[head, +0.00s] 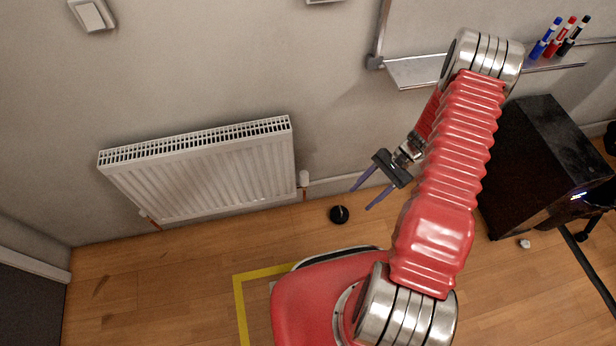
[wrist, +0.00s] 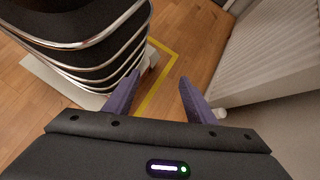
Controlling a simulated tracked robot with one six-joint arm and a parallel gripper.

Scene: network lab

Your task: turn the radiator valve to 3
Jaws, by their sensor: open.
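A white ribbed radiator (head: 210,175) hangs on the wall, left of centre in the head view. Its small white valve knob (head: 304,178) is at its right end, above a copper pipe. In the head view, the numbers on the knob are too small to read. My gripper (head: 361,198) is open and empty, to the right of the valve and apart from it. In the wrist view, the two purple fingers of my gripper (wrist: 155,95) are spread. The radiator (wrist: 265,65) shows there at the right, with a small white part (wrist: 219,113) beside the right finger that looks like the valve.
A round black object (head: 339,214) lies on the floor below the valve. A black cabinet (head: 540,165) stands at the right. A tray with markers (head: 430,72) juts from the wall above my arm. Yellow tape (head: 240,300) marks the wooden floor.

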